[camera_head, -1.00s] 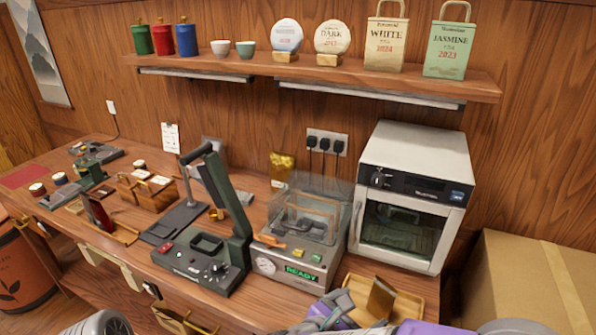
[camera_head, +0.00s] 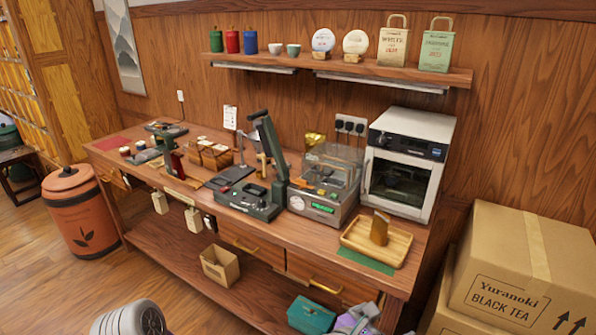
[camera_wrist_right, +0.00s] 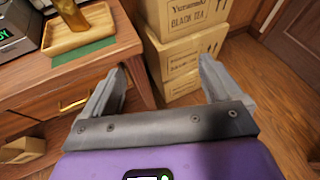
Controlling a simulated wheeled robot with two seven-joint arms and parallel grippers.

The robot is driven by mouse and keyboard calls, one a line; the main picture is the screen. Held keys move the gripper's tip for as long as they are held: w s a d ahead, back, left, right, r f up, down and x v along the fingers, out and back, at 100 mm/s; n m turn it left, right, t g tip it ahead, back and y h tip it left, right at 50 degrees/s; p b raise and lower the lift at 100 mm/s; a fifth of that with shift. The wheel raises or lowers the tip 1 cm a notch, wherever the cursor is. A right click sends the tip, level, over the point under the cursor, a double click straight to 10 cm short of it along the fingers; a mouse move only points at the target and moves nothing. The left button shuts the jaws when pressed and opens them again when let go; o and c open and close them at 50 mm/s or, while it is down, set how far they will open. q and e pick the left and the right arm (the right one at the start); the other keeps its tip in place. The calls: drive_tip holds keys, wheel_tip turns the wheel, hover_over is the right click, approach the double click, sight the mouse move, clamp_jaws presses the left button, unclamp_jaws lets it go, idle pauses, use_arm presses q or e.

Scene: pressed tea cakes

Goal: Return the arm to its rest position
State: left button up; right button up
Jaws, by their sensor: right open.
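My right gripper (camera_wrist_right: 161,70) is open, with its two grey fingers apart and nothing between them. It also shows at the bottom edge of the head view (camera_head: 352,322), partly cut off, in front of the bench and low beside its front. The wooden bench (camera_head: 265,228) lies behind it. A wooden tray (camera_head: 398,256) holds an upright brown piece (camera_head: 379,229) at the bench's right end, apart from the gripper; the tray also shows in the wrist view (camera_wrist_right: 62,45). My left gripper is not in view.
Stacked cartons (camera_head: 525,270) stand right of the bench; they also show ahead in the wrist view (camera_wrist_right: 185,55). A teal box (camera_head: 311,316) and an open carton (camera_head: 220,266) sit low by the bench. Floor (camera_wrist_right: 268,85) is clear right of the cartons.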

drive_tip(key=w+a+f+n+t+y+p, duration=0.2)
drive_tip(key=w+f+n+y, duration=0.6)
drive_tip(key=f+n, duration=0.95)
drive_tip(key=s+a+f+n+g+y, duration=0.2)
drive_tip(key=s+f+n, duration=0.1)
drive_tip(key=f+n, duration=0.4)
drive_tip(key=s+a+f+n+g+y, duration=0.1)
drive_tip(key=s+f+n+g+y, duration=0.15)
drive_tip(key=f+n, duration=0.5)
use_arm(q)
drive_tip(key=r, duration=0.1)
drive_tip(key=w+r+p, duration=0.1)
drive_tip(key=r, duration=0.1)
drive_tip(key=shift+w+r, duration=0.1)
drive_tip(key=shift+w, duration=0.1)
use_arm(e)
drive_tip(key=s+a+f+n+g+y, duration=0.1)
drive_tip(key=s+n+g, duration=0.1)
drive_tip(key=s+n, duration=0.3)
drive_tip(key=s+a+f+n+g+y, duration=0.1)
drive_tip(key=s+f+n+g, duration=0.1)
drive_tip(key=s+n, duration=0.3)
drive_tip(key=shift+s+a+f+n+g+y, duration=0.25)
drive_tip(key=shift+s+f+n+g+y, duration=0.15)
drive_tip(key=shift+s, duration=0.65)
drive_tip(key=shift+r, duration=0.1)
